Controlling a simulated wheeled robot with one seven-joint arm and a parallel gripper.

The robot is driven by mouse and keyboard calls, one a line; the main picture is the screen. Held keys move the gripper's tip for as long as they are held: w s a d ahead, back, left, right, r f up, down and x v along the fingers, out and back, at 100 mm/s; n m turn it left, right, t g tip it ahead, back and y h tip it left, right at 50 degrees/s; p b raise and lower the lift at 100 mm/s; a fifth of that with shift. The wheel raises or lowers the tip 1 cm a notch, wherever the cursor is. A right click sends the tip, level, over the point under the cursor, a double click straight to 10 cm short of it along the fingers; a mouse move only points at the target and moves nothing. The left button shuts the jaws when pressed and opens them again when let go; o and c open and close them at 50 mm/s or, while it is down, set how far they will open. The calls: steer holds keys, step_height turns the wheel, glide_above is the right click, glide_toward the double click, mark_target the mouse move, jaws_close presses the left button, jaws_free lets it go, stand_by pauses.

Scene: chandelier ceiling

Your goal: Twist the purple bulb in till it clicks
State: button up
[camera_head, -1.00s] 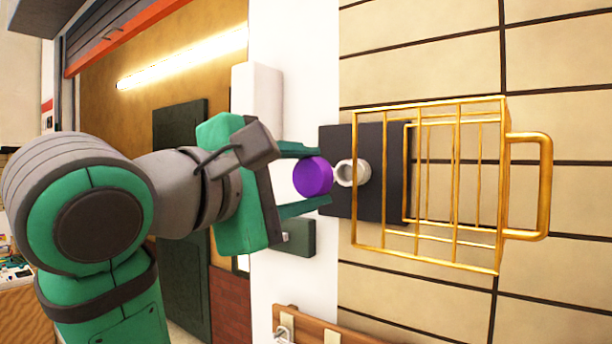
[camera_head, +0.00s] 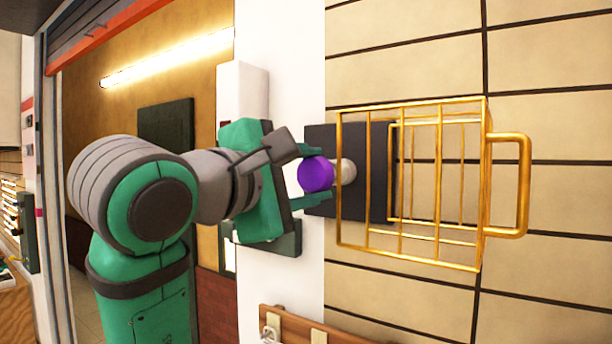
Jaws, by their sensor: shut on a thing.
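The purple bulb (camera_head: 315,174) is a round ball between the fingers of my green and grey gripper (camera_head: 314,176). The fingers are shut on it from above and below. The white socket (camera_head: 348,171) sits on a dark square plate (camera_head: 350,210) on the wall, directly right of the bulb. The bulb overlaps the left edge of the socket in the picture. I cannot tell how far its base is inside, as the joint is hidden behind the bulb.
A dark green box (camera_head: 286,240) is on the wall below my gripper. A wooden rack (camera_head: 295,325) is lower down.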

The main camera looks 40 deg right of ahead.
steer(key=shift+x, duration=1.1)
steer(key=shift+w+m, duration=0.1)
steer(key=shift+m, duration=1.1)
steer(key=m, duration=0.4)
steer(key=shift+m, duration=0.3)
steer(key=m, duration=0.6)
steer(key=shift+d, duration=0.1)
steer(key=o, duration=1.8)
steer(key=shift+c, duration=0.2)
